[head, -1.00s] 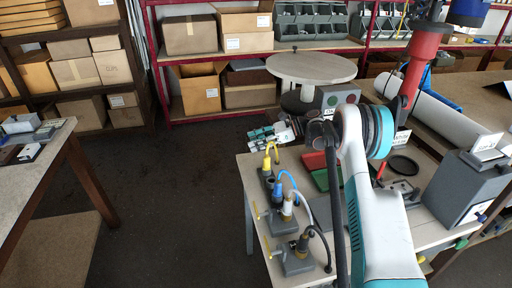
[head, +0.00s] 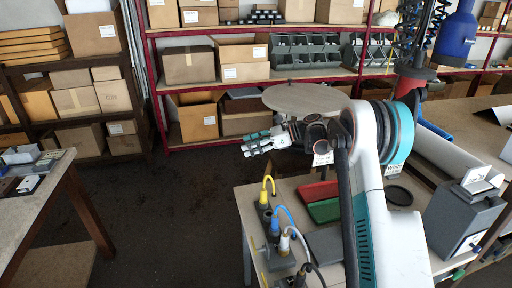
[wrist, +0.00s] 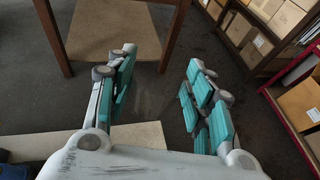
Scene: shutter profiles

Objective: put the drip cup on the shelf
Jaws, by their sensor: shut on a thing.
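My gripper (head: 252,146), with grey and teal fingers, is held out to the left above the floor, beyond the workbench's far left corner. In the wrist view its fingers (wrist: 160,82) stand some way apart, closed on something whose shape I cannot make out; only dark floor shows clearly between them. I cannot pick out the drip cup for certain in either view. A red-framed shelf (head: 300,74) with grey bins and cardboard boxes stands at the back, away from my gripper.
The workbench (head: 250,205) carries yellow, blue and white hoses, a red and green tray (head: 318,192), a black round dish (head: 398,195) and a grey box (head: 462,215). A round table (head: 305,98) stands behind my gripper. Another table (head: 50,185) is at left. Floor between is clear.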

